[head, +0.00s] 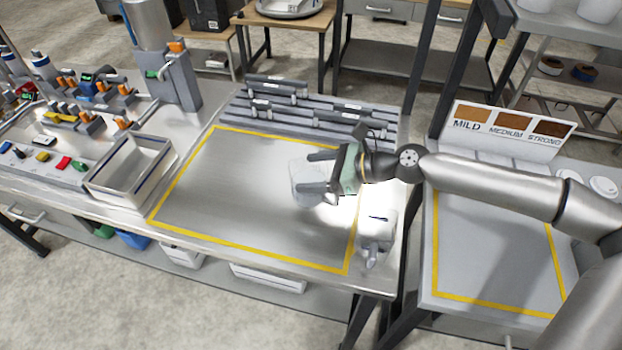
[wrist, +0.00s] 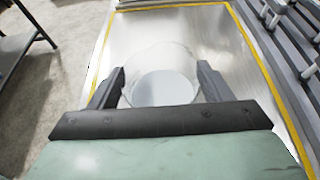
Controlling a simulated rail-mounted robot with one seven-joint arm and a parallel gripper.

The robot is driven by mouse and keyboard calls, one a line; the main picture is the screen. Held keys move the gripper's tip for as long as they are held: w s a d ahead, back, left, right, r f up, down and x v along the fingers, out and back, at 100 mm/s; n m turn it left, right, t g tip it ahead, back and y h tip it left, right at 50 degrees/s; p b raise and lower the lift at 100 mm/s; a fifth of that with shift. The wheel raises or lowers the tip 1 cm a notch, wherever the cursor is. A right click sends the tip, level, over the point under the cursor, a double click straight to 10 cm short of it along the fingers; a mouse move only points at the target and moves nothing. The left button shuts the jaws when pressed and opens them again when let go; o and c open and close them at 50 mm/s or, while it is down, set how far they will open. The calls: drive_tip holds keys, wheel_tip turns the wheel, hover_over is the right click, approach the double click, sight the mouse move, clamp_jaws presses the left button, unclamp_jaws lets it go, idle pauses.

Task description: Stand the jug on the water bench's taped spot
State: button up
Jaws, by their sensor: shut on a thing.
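The jug (head: 305,172) is a clear, see-through vessel at the right part of the yellow-taped area (head: 213,233) on the steel bench. My gripper (head: 316,171) is shut on it, with one dark finger on each side. In the wrist view the jug (wrist: 160,77) sits between the two fingers (wrist: 160,88), and its pale round bottom or contents shows. It looks upright. I cannot tell whether its base touches the bench or hangs just above it. The tape (wrist: 104,45) runs on both sides of the jug in the wrist view.
A grey rack (head: 300,112) lines the back. A second bench (head: 480,293) with yellow tape and a MILD/MEDIUM/STRONG sign (head: 512,128) is at right.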

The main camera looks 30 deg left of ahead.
drive_tip(key=shift+a+f, duration=0.25)
drive_tip(key=shift+a, duration=0.05)
drive_tip(key=shift+a+f+p, duration=0.15)
drive_tip(key=shift+f+p, duration=0.45)
drive_tip(key=shift+f, duration=1.2)
drive_tip(key=shift+f, duration=0.15)
drive_tip(key=o, duration=1.3)
drive_tip(key=b+v, duration=0.1)
drive_tip(key=v, duration=1.1)
drive_tip(key=shift+r+b, duration=0.25)
drive_tip(key=shift+b, duration=0.15)
